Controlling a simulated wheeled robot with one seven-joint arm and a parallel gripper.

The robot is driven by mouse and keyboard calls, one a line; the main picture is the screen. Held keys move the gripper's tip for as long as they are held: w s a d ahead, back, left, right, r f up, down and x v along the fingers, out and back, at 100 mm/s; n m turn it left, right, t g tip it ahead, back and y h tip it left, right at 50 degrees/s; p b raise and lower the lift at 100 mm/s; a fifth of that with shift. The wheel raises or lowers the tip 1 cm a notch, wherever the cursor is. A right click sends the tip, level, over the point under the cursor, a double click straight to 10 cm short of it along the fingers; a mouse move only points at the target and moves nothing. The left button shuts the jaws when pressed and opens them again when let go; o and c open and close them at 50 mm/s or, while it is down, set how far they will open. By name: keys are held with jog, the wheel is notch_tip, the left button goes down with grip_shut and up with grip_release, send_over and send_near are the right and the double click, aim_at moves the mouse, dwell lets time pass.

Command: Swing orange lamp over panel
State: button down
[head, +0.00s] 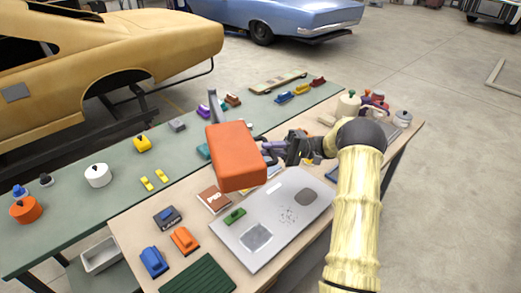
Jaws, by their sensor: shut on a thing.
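The orange lamp (235,155) has a box-shaped head that hangs tilted above the near table. Its far part and joint are partly hidden, and a grey post (213,104) rises behind it. My gripper (274,147) is at the right side of the lamp head and is shut on the lamp, though the exact contact is hard to see. The grey panel (290,222) lies flat on the table below and to the right of the lamp. It bears a rough square patch, a dark oval patch and a speckled area. The lamp head overlaps the panel's upper left edge in this view.
A green block (234,216) sits on the panel. Orange (185,240) and blue (153,262) toy-like pieces stand left of it, near a dark green ribbed mat (200,276). Pots (348,105) crowd the far right. A long green table (60,236) with small objects runs behind.

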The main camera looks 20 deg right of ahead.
jog(key=d+g, duration=0.1)
jog(key=w+d+n+g, duration=0.1)
jog(key=shift+d+n+g+p, duration=0.25)
jog(key=shift+n+g+p, duration=0.05)
jog(key=shift+g, duration=0.1)
jog(key=shift+w+d, duration=0.1)
jog(key=shift+d, duration=0.15)
jog(key=c, duration=1.5)
grip_release()
